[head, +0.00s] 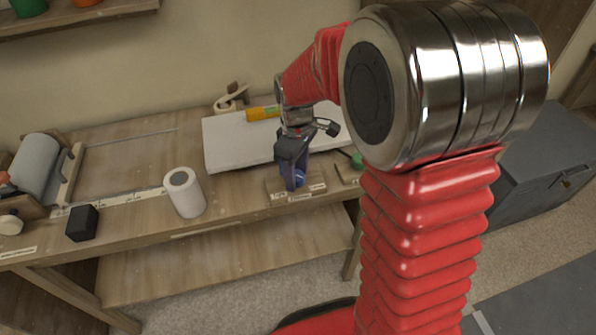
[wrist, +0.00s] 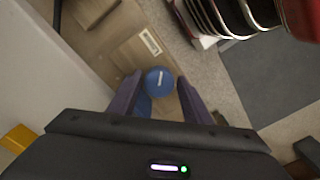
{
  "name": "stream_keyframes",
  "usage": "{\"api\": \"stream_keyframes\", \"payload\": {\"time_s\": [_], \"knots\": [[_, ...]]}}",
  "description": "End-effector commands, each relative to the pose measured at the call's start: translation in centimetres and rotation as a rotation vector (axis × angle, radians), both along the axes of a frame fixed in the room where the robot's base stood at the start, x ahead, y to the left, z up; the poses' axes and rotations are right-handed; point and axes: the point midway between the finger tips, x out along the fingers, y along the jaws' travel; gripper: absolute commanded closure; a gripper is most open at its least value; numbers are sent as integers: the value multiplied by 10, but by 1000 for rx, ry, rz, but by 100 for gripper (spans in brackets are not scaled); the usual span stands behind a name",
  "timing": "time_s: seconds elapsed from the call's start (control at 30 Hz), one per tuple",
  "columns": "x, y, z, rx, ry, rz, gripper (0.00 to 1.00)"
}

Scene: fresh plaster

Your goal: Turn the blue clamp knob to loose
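The blue clamp knob (wrist: 160,80) is round, with a short pale mark on its top, and sits between my fingers in the wrist view. In the head view the blue knob (head: 300,178) is partly hidden by my finger, on a small labelled wooden plate (head: 313,192) at the bench's front edge. My gripper (head: 292,180) points down at the knob. In the wrist view my gripper (wrist: 160,84) has its two dark fingers apart, one on each side of the knob, with thin gaps that suggest it is not clamped. Which setting the mark points at is unclear.
A green knob (head: 357,160) stands just right on its own plate. A white board (head: 235,140) with a yellow roll (head: 263,113) lies behind. A white cylinder (head: 185,193) and a black block (head: 82,223) stand left. The bench between the cylinder and knob plate is clear.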

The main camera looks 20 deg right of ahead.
Motion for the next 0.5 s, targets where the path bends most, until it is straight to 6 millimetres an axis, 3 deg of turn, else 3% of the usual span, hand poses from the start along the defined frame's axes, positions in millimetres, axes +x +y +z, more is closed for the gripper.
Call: {"api": "stream_keyframes", "payload": {"time_s": [0.27, 0.5], "knots": [[2, 1, 4, 2, -7, 0, 56], [3, 1, 24, 2, -8, 0, 56]]}}
